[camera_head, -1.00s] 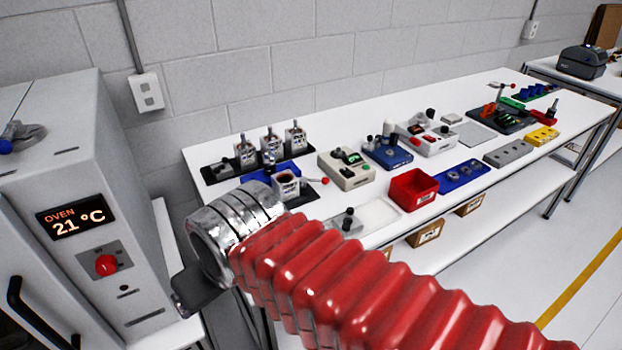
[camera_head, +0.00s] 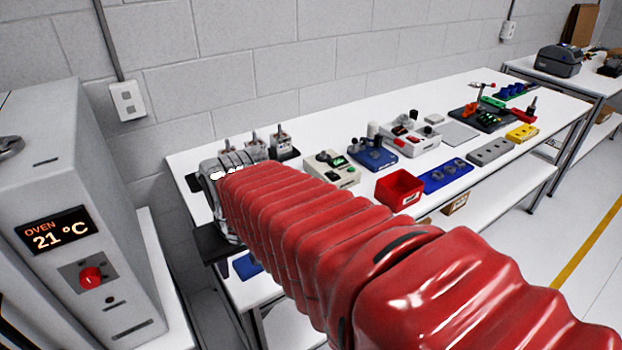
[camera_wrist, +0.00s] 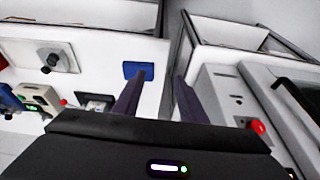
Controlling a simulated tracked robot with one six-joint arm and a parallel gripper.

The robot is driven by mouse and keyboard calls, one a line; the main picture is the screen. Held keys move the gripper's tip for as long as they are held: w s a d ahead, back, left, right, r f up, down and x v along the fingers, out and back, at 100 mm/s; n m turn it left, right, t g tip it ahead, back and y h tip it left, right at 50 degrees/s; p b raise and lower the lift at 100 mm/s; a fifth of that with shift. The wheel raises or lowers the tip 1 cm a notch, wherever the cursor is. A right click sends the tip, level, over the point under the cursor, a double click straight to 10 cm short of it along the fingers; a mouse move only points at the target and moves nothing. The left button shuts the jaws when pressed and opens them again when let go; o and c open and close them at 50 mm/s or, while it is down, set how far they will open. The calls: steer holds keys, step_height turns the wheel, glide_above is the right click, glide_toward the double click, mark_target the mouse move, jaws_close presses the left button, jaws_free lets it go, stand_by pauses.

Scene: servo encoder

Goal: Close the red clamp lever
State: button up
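A small red ball on a lever (camera_wrist: 63,102) shows in the wrist view, beside a grey and dark fixture (camera_wrist: 97,103) partly covered by my gripper body. It looks like the clamp lever; its exact angle is too small to read. In the head view my red-sleeved arm hides this fixture. My gripper (camera_wrist: 165,76) has its two dark fingers apart with nothing between them. In the head view its dark body (camera_head: 212,243) is at the table's near left end, and its fingers cannot be made out.
The oven (camera_head: 62,230) with a red knob (camera_head: 91,277) stands at left. A blue piece (camera_wrist: 138,70) shows beyond my fingers.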

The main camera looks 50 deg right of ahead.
steer(key=w+d+f+m+y, duration=0.15)
steer(key=d+m, duration=0.45)
steer(key=d, duration=0.7)
steer(key=w+d+f+m, duration=0.1)
steer(key=w+d+m, duration=0.3)
steer(key=d, duration=1)
steer(key=w+d+f+m+y, duration=0.1)
steer(key=d+f+m, duration=0.1)
steer(key=d+m, duration=0.8)
steer(key=w+d+r+m+t, duration=0.1)
steer(key=w+d+r+m, duration=0.1)
steer(key=d+r, duration=0.3)
steer(key=shift+w+d+r+y, duration=0.25)
steer(key=shift+w+d+y, duration=0.1)
steer(key=shift+w, duration=0.2)
steer(key=shift+f, duration=0.15)
steer(key=x, duration=1.3)
steer(key=shift+w+f, duration=0.15)
steer(key=shift+f, duration=0.15)
steer(key=shift+c, duration=0.2)
jaws_close()
